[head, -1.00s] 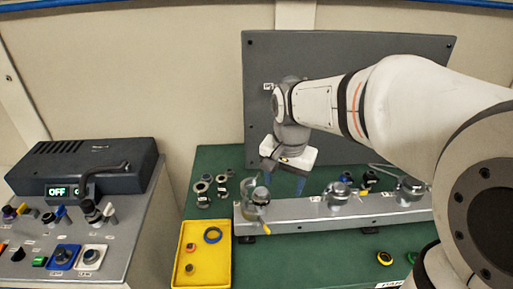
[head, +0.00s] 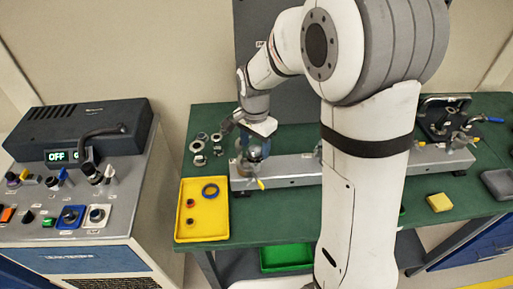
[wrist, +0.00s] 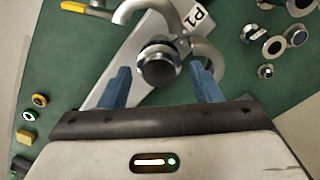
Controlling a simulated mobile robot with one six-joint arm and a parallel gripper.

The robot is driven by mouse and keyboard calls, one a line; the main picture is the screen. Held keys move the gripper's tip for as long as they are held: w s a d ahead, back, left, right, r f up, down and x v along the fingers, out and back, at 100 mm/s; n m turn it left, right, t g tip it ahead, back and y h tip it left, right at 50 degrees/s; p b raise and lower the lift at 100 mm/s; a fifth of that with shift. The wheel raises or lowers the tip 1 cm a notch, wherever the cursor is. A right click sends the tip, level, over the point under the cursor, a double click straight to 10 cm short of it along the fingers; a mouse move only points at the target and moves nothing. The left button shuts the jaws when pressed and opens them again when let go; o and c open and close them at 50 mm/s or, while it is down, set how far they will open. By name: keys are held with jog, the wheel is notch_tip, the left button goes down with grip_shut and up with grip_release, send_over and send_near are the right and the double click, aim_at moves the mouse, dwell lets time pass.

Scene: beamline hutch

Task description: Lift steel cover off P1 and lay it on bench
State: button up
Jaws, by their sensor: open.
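A round steel cover with a dark-topped knob (wrist: 158,64) sits at the station labelled P1 (wrist: 200,18), at the left end of the grey rail (head: 290,171). In the head view the cover (head: 254,153) is partly hidden by my gripper (head: 248,147). In the wrist view my gripper (wrist: 162,78) is open, with one blue finger on each side of the knob. Gaps show between the fingers and the knob, and nothing is held. Curved metal arms show around the cover. The green bench (head: 218,165) lies under the rail.
A yellow tray (head: 206,226) with rings stands left of the rail, in front of several loose metal fittings (head: 198,143). A control console (head: 60,225) reading OFF is at far left. A yellow block (head: 439,203) lies at right. My arm hides the rail's middle.

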jog(key=shift+f, duration=0.15)
jog(key=c, duration=0.8)
